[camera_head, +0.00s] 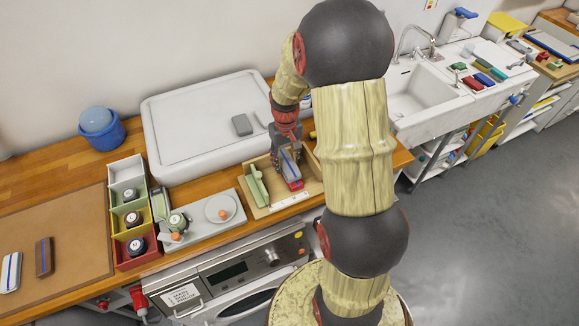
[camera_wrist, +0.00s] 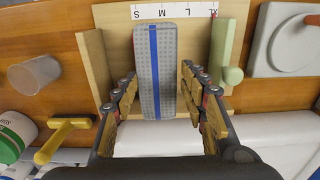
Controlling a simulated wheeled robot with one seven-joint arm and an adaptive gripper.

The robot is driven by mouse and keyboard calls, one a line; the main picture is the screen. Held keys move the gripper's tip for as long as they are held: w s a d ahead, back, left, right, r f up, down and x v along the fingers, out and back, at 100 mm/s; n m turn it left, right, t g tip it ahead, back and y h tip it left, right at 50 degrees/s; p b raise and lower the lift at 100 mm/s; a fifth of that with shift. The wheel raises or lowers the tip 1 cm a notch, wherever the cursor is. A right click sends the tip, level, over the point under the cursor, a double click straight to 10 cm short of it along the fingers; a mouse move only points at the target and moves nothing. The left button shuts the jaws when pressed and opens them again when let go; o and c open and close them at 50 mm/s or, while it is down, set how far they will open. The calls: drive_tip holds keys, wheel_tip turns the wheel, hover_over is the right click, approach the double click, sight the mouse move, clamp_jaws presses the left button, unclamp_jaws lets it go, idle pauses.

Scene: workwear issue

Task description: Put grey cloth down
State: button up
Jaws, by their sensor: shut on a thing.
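A grey folded cloth with a blue stripe (camera_wrist: 147,75) is between the two fingers of my gripper (camera_wrist: 158,80), which is shut on it. In the head view, the cloth (camera_head: 289,163) shows below my gripper (camera_head: 288,160), over the wooden tray (camera_head: 262,211). The wrist view shows it inside the outline of this tray (camera_wrist: 92,55), near a white strip marked with sizes (camera_wrist: 180,11). I cannot tell whether the cloth touches the tray floor. My arm hides the tray's right part in the head view.
A yellow-handled tool (camera_wrist: 64,136) and a grey cup (camera_wrist: 37,74) lie beside the tray in the wrist view.

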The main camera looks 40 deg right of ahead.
sight(290, 166)
drive_tip(key=shift+w+d+f, duration=0.15)
drive_tip(key=shift+d+f, duration=0.75)
drive_tip(key=shift+f, duration=0.25)
drive_tip(key=shift+d+f, duration=0.1)
drive_tip(key=shift+f, duration=1.45)
drive_tip(key=shift+f+b, duration=0.15)
drive_tip(key=shift+b, duration=0.2)
drive_tip(key=o, duration=1.1)
drive_tip(key=shift+o, duration=0.2)
